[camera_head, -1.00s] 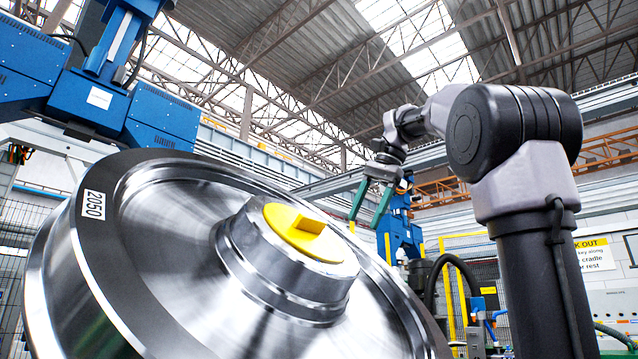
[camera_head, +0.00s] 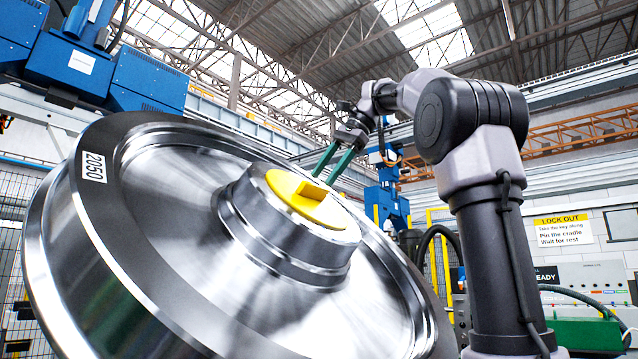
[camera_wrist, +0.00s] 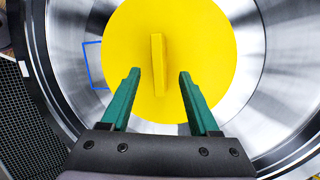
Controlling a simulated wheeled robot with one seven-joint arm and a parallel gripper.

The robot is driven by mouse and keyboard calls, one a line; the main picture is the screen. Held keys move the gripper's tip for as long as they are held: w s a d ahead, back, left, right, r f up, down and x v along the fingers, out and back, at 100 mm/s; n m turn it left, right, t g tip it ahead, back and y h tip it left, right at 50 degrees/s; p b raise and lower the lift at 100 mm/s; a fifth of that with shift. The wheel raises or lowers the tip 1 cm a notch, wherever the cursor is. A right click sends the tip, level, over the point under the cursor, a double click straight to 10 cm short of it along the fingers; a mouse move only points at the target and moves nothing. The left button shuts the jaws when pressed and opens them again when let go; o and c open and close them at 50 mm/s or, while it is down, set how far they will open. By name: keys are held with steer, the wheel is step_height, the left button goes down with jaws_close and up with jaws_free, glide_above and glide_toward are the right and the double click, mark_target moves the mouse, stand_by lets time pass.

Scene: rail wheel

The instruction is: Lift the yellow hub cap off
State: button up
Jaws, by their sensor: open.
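The yellow hub cap (camera_head: 305,199) is a flat disc with a raised bar handle, seated on the hub of a large tilted steel wheel (camera_head: 140,185) marked 2050. In the wrist view the hub cap (camera_wrist: 200,40) fills the upper middle, with its upright handle bar (camera_wrist: 158,65) near the centre. My gripper (camera_head: 322,172) has green fingers and is open and empty, just above and right of the cap in the head view. In the wrist view my gripper (camera_wrist: 158,74) has its fingertips over the cap, either side of the bar's lower end. I see no contact with the bar.
A blue machine (camera_head: 120,75) stands behind the wheel at upper left. A second blue unit (camera_head: 388,203) and yellow posts stand behind my arm. A lock-out sign (camera_head: 563,230) hangs at right, above a green box (camera_head: 585,334). A mesh fence (camera_wrist: 28,120) shows at left in the wrist view.

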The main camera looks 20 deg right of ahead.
mark_target(317, 185)
steer(key=shift+x, duration=1.8)
jaws_close()
